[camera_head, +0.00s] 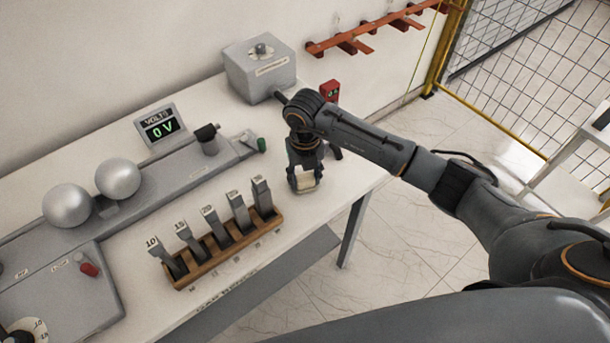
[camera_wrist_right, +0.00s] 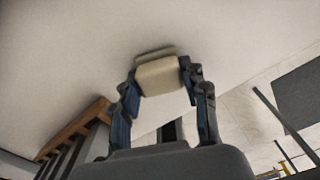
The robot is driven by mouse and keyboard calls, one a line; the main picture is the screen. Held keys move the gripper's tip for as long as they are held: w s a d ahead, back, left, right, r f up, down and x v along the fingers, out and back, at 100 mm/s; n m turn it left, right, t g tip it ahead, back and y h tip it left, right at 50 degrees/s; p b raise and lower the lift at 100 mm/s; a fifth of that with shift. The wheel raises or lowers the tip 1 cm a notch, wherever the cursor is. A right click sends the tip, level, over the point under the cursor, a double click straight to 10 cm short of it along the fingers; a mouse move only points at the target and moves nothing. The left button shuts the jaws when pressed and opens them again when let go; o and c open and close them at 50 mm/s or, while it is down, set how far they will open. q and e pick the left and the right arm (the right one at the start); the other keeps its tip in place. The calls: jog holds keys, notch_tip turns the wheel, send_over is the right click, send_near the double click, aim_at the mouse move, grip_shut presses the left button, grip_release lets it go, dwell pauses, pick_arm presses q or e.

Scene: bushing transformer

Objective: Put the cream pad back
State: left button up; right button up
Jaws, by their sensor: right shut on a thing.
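The cream pad (camera_head: 306,182) is a small, pale block near the right end of the table. My right gripper (camera_head: 305,178) points down and is shut on it. In the right wrist view, the pad (camera_wrist_right: 163,77) sits between the two fingertips of the right gripper (camera_wrist_right: 160,80). A thin tan strip shows at the pad's far edge there; I cannot tell whether it is part of the pad. The pad is low over the white tabletop; I cannot tell whether it touches it. My left gripper is not in view.
A wooden rack (camera_head: 228,250) with several numbered grey gauges stands left of the pad. Behind are a grey box (camera_head: 259,70), a small red block (camera_head: 330,90) and a volt display (camera_head: 160,128). Two silver spheres (camera_head: 118,178) stand at left. The tabletop between rack and pad is clear.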

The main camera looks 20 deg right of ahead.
aim_at(305, 177)
jog(key=o, duration=1)
jog(key=shift+f, duration=0.1)
notch_tip(305, 177, up, 12)
jog(key=b, duration=0.3)
jog(key=shift+r+b, duration=0.2)
jog(key=shift+b, duration=0.15)
jog(key=shift+f, duration=0.1)
